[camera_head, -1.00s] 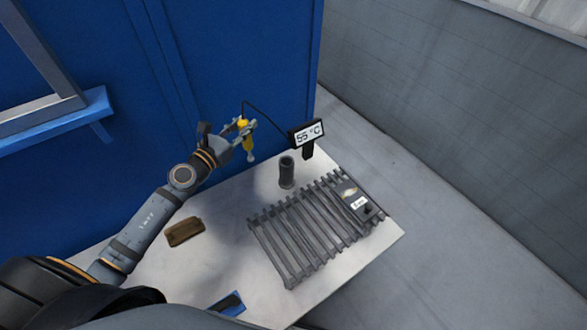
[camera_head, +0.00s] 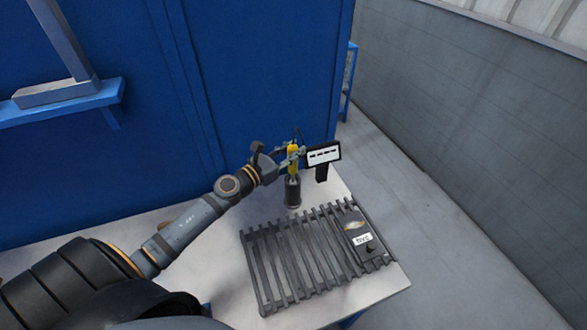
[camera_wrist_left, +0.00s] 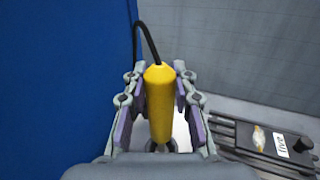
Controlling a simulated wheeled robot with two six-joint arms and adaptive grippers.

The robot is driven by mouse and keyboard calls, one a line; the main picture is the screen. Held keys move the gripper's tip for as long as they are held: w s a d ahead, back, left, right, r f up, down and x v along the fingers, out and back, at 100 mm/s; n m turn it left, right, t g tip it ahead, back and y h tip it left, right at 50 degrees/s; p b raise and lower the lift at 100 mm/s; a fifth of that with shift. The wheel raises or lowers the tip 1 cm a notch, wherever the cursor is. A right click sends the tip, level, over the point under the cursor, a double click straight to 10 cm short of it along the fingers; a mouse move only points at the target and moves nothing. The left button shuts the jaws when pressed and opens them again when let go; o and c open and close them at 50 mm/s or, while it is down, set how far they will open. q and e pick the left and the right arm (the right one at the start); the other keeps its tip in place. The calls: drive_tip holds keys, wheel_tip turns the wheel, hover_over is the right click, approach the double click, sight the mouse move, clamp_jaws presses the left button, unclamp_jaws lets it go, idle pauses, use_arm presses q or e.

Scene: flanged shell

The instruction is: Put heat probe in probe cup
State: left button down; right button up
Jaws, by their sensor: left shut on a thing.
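The yellow heat probe (camera_head: 293,157) is upright in my left gripper (camera_head: 290,153), with its lower end at the mouth of the dark probe cup (camera_head: 293,192). I cannot tell how far the tip is inside. In the left wrist view the yellow handle (camera_wrist_left: 160,100) stands between the two fingers of my left gripper (camera_wrist_left: 160,112), and a black cable rises from its top. The cup is mostly hidden below the probe there. The display (camera_head: 323,156) beside the cup shows dashes. My right gripper is not in view.
A slatted grey rack (camera_head: 300,252) lies in front of the cup, with a dark labelled box (camera_head: 357,236) at its right end. It also shows in the left wrist view (camera_wrist_left: 275,142). A blue wall (camera_head: 250,70) stands close behind the table (camera_head: 222,262).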

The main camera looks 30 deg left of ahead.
sight(293, 166)
use_arm(q)
wheel_tip(293, 166, down, 3)
drive_tip(key=shift+s+f+b, duration=0.1)
drive_tip(key=shift+f+b, duration=0.05)
drive_tip(key=shift+b, duration=1.05)
drive_tip(key=shift+f, duration=0.15)
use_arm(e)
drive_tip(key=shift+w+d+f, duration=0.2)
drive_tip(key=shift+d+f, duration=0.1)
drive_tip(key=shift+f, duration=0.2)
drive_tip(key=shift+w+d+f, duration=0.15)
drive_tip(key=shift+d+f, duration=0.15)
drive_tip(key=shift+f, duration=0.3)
use_arm(q)
drive_tip(key=shift+f, duration=0.15)
drive_tip(key=c, duration=1.4)
unclamp_jaws()
drive_tip(key=o, duration=0.3)
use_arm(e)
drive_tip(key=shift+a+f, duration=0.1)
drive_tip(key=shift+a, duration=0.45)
